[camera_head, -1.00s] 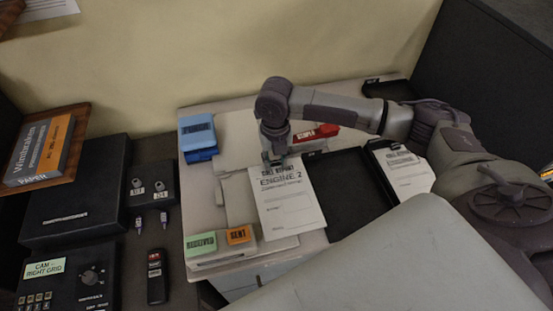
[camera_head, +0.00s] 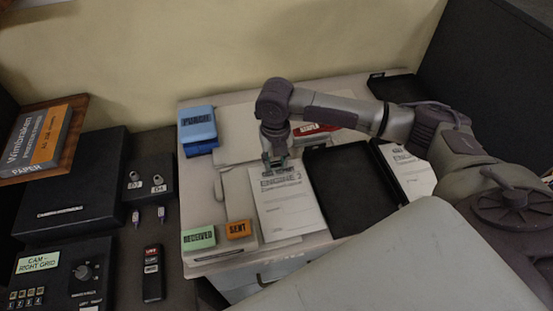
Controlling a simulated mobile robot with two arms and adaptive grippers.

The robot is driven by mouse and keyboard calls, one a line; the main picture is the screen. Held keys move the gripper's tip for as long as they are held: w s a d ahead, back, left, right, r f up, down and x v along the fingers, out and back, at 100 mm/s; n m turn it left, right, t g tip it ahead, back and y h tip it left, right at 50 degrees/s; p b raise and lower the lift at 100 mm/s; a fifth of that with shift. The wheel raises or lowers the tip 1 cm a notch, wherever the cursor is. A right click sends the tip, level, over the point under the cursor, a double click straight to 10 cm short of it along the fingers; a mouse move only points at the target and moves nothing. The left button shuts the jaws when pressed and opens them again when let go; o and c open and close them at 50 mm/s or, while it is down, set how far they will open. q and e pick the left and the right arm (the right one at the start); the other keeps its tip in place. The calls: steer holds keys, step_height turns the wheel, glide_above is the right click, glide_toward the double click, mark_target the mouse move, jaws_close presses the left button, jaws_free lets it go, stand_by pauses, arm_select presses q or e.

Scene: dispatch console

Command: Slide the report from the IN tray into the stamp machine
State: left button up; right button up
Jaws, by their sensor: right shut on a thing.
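The report, a white sheet headed "ENGINE 2" (camera_head: 288,210), is held at its top edge by my right gripper (camera_head: 276,166), which is shut on it. The sheet lies over part of the pale stamp machine (camera_head: 236,190), which has a green RECEIVED block (camera_head: 198,238) and an orange SENT block (camera_head: 238,229) at its front. I cannot tell whether the sheet's edge is inside the machine's slot. A black tray (camera_head: 350,190) right of the sheet is empty. My left gripper is not in view.
A blue punch (camera_head: 198,128) and a red stapler (camera_head: 314,128) stand at the back. Another paper (camera_head: 410,170) lies right of the black tray, partly behind my arm. Dark control panels (camera_head: 62,275) fill the left side.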

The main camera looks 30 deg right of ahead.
mark_target(249, 174)
steer(key=shift+w+a+f, duration=0.1)
steer(key=shift+a, duration=0.05)
stand_by(0.3)
steer(key=shift+a, duration=0.1)
steer(key=shift+w+a+p, duration=0.25)
steer(key=shift+a+p, duration=0.15)
steer(key=shift+a, duration=0.45)
steer(key=shift+a, duration=0.15)
steer(key=shift+w+a+p, duration=0.15)
steer(key=shift+w+a, duration=0.05)
steer(key=shift+a, duration=0.4)
steer(key=shift+w+a+p, duration=0.15)
steer(key=shift+a, duration=0.45)
steer(key=shift+a, duration=0.25)
steer(key=shift+w+a, duration=0.2)
steer(key=shift+a, duration=0.35)
steer(key=shift+a+p, duration=0.35)
steer(key=shift+p, duration=0.2)
